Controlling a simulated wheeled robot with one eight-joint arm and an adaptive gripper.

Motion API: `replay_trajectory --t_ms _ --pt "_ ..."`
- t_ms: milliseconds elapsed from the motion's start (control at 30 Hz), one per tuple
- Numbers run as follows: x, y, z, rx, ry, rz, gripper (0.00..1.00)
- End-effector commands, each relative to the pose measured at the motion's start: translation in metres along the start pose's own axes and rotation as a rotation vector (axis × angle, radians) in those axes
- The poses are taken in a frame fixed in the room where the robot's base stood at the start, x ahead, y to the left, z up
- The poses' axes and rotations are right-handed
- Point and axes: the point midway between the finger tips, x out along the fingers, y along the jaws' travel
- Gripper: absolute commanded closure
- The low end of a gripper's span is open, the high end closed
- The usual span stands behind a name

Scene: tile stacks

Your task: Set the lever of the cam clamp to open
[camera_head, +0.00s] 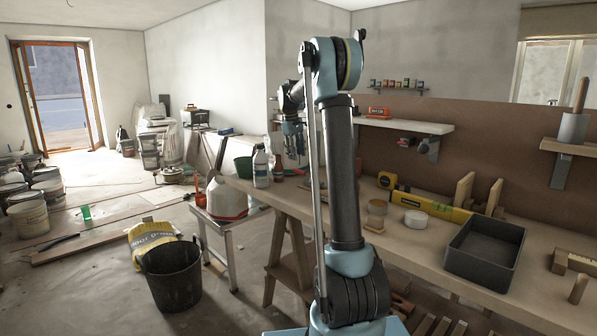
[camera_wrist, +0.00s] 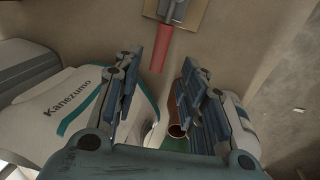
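A red grip (camera_wrist: 160,52) with a dark metal part (camera_wrist: 172,12) on a tan plate shows at the top of the wrist view; it looks like the cam clamp and its lever, but its setting is unclear. My gripper (camera_wrist: 172,62) is open and empty, its two fingers apart, with the red grip beyond and near the fingertips. I cannot tell whether they touch. In the head view my gripper (camera_head: 293,140) hangs above the far end of the workbench (camera_head: 345,222). I cannot make out the clamp there.
A white item marked "Kanezumo" (camera_wrist: 70,110) lies left of the fingers in the wrist view. A dark tray (camera_head: 485,252) and a yellow level (camera_head: 432,206) sit nearer on the bench.

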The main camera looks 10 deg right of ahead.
Motion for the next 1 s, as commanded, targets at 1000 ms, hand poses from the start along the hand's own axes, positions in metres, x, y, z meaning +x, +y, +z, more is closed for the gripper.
replay_trajectory --t_ms 1000 --pt "0.081 0.0 0.0 0.0 0.0 0.0 0.82"
